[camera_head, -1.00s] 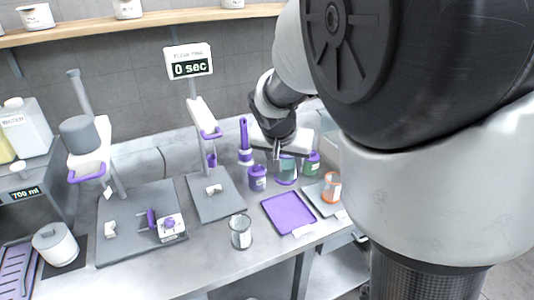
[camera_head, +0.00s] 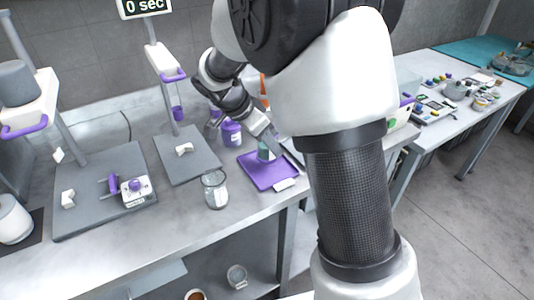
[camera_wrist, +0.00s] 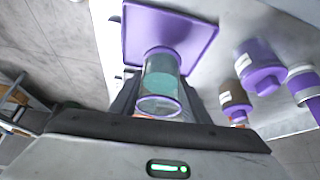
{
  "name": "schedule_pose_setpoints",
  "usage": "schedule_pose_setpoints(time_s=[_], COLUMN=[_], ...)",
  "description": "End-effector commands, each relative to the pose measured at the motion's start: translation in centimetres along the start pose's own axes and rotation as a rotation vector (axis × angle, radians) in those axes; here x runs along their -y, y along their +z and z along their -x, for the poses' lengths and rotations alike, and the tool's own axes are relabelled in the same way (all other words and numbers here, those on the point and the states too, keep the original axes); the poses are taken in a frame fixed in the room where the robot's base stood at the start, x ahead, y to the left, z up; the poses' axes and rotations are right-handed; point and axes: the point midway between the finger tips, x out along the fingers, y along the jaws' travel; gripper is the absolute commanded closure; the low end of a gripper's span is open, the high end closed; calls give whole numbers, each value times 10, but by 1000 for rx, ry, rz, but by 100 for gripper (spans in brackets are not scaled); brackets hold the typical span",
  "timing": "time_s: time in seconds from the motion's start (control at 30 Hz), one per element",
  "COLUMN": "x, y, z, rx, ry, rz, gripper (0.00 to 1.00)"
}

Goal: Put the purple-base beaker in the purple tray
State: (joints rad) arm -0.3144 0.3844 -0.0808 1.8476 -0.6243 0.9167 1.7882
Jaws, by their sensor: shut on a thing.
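The purple-base beaker (camera_wrist: 162,85) is clear with green contents and purple at its rim and base. My gripper (camera_wrist: 163,92) is shut on it, with a dark finger on each side. The purple tray (camera_wrist: 200,40) is a flat square just beyond the beaker in the wrist view. In the head view, the beaker (camera_head: 263,152) appears over the back part of the purple tray (camera_head: 270,178), partly hidden by my gripper (camera_head: 262,138). I cannot tell whether its base touches the tray.
A purple-lidded jar (camera_head: 232,134) stands left of the tray, and several jars show at right in the wrist view (camera_wrist: 258,68). An empty glass beaker (camera_head: 215,189) stands front left. Grey stands with plates (camera_head: 187,152) are further left.

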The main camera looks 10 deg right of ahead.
Motion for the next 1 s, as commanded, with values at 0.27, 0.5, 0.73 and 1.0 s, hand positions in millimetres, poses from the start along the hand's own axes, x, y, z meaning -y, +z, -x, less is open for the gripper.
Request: schedule_pose_setpoints(time_s=[0.27,0.5,0.73,1.0], x=[0,0,0,0], y=[17,18,18,18], z=[-30,-30,-32,-31], rx=[1,1,1,1], ry=[1,-1,-1,-1], rz=[2,1,1,1], gripper=[81,81,41,39])
